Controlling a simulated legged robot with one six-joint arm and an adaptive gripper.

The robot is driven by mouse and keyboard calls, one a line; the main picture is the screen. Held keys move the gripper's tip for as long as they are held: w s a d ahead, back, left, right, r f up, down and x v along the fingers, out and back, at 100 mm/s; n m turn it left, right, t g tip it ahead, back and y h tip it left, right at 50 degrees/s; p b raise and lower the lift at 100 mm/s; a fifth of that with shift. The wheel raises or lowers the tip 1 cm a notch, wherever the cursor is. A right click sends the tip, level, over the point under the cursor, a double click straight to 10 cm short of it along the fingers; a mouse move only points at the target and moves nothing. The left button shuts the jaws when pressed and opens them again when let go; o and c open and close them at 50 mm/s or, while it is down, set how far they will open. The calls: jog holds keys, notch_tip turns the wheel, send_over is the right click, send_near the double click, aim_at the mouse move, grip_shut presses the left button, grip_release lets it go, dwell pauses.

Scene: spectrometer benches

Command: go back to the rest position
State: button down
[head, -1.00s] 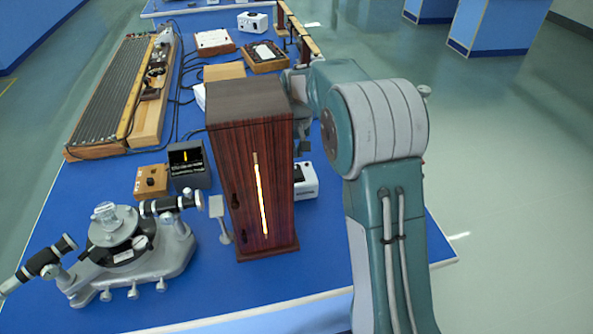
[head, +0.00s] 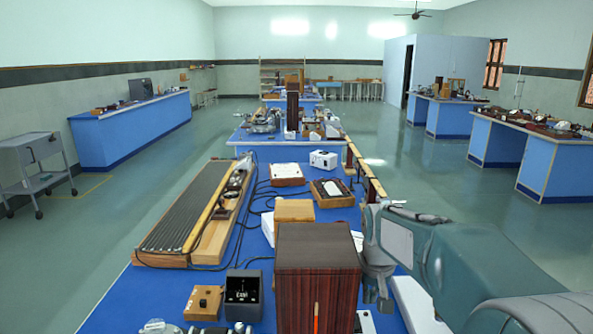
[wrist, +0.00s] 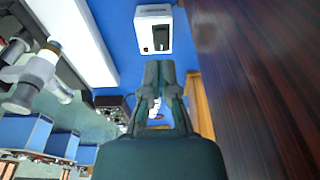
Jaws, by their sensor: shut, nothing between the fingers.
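My gripper (wrist: 159,72) is shut and empty in the wrist view, its two fingers together. In that view a dark wooden face (wrist: 255,80) stands close along its right side, apart from the fingers. In the head view my gripper (head: 378,298) hangs at the right of the tall wooden lamp box (head: 318,268), near its far right edge. My arm reaches in from the lower right. Its fingertips are hard to make out there.
A white box with a dark switch (wrist: 153,30) lies beyond the fingers on the blue bench. A long slide-wire board (head: 195,215), a wooden block (head: 294,211) and a dark meter (head: 243,292) stand left of the arm. Open floor (head: 490,215) lies to the right.

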jog(key=s+r+t, duration=0.2)
jog(key=s, duration=1)
jog(key=s+r+t, duration=0.1)
jog(key=s+t, duration=0.1)
jog(key=s, duration=1)
jog(key=shift+s+r, duration=0.35)
